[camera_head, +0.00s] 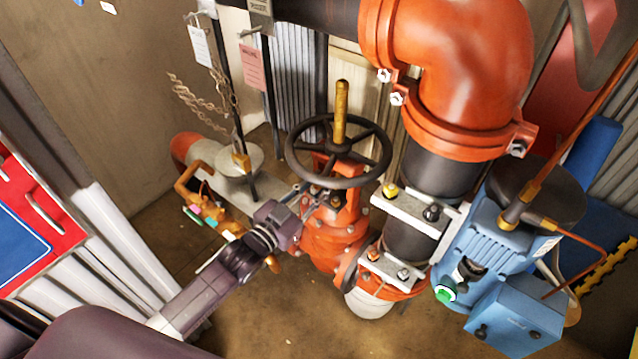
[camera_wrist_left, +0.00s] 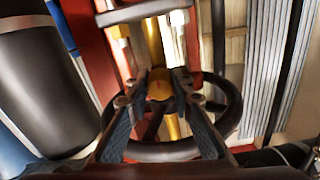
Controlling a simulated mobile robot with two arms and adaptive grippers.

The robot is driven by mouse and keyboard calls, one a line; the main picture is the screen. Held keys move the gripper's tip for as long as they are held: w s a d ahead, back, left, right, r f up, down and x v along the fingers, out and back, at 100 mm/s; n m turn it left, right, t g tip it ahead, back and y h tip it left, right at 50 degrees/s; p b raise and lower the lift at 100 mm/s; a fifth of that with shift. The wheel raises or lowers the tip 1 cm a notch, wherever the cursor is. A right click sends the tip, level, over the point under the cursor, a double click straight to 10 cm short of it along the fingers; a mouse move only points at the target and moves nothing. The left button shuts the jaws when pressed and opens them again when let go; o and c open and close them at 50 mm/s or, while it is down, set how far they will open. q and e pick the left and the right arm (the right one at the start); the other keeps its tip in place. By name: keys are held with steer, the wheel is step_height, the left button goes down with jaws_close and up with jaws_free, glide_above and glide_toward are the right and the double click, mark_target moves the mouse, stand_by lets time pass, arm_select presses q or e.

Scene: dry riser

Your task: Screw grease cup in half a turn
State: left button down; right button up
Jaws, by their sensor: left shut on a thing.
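My left gripper (camera_head: 300,200) reaches in from the left, just below the front rim of the black handwheel (camera_head: 290,163), by the orange valve body (camera_head: 325,240). In the left wrist view, the two fingers of my left gripper (camera_wrist_left: 160,90) are closed on a small round brass cup (camera_wrist_left: 160,90), which I take as the grease cup. The cup sits between the fingertips. The handwheel (camera_wrist_left: 228,115) shows behind them. In the head view the cup is hard to make out at the fingertips. My right gripper is not in view.
A brass stem (camera_head: 341,110) stands up through the handwheel. A blue motor pump (camera_head: 490,240) and grey brackets (camera_head: 410,213) are at right. An orange elbow pipe (camera_head: 450,60) hangs above. Tags (camera_head: 254,67) and a chain (camera_head: 205,105) hang at left.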

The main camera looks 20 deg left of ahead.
arm_select(q)
steer(key=shift+f, duration=0.2)
steer(key=c, duration=1.7)
jaws_free()
steer(key=shift+r, duration=0.1)
steer(key=shift+s, duration=0.1)
steer(key=v, duration=1.2)
steer(key=shift+r, duration=0.1)
